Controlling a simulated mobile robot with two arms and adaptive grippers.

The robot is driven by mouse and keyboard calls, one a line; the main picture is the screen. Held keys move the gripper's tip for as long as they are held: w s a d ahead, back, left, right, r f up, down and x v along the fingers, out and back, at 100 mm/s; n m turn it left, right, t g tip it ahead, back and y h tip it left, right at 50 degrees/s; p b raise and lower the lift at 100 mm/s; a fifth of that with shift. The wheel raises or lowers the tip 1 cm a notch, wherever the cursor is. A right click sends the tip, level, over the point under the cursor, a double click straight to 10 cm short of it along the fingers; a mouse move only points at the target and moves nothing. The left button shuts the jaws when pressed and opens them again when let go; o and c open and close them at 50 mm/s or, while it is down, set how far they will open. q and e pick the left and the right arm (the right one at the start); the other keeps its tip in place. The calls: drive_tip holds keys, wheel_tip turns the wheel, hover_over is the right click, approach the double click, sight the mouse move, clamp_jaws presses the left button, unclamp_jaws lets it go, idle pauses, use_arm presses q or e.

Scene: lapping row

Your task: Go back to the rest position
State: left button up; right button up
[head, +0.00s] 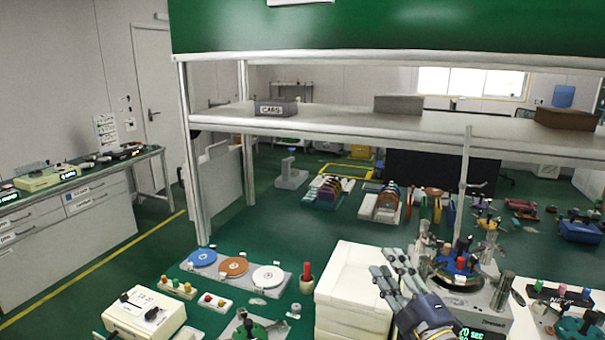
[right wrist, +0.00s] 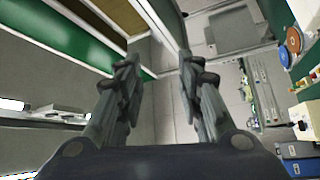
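My right gripper (head: 388,272) is raised at the lower middle right of the head view, in front of a lapping machine (head: 485,312) and beside a white block stack (head: 352,285). In the right wrist view its two fingers (right wrist: 158,68) stand apart with nothing between them. The wrist camera looks across the room, with the shelf frame tilted in the picture. My left gripper does not show in either view.
A green bench holds a plate with three discs (head: 233,267), a cream control box (head: 144,314) and a red-handled tool (head: 306,277). An overhead shelf (head: 340,122) on metal posts spans the bench. A side counter (head: 70,205) stands at left, with open floor between.

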drive_tip(key=s+d+f+m+g+h, duration=0.35)
drive_tip(key=s+f+m, duration=0.4)
drive_tip(key=f, duration=0.35)
drive_tip(key=s+d+f+m+g+h, duration=0.2)
drive_tip(key=s+f+m+g+h, duration=0.3)
drive_tip(key=s+f, duration=0.4)
drive_tip(key=s+a+f+m+g+y, duration=0.15)
drive_tip(key=s+f+g, duration=0.25)
drive_tip(key=s, duration=0.6)
drive_tip(key=s+a+f+m+g+y, duration=0.15)
drive_tip(key=s+f+g, duration=0.3)
drive_tip(key=s, duration=0.55)
wheel_tip(320, 180, down, 27)
drive_tip(key=b, duration=0.2)
drive_tip(key=s+d+f+g+b, duration=0.1)
drive_tip(key=s+d+f, duration=0.2)
drive_tip(key=s+f, duration=1.4)
wheel_tip(320, 180, down, 2)
drive_tip(key=shift+s+f+g+b, duration=0.25)
drive_tip(key=shift+s+g+b, duration=0.1)
drive_tip(key=shift+s+g, duration=0.05)
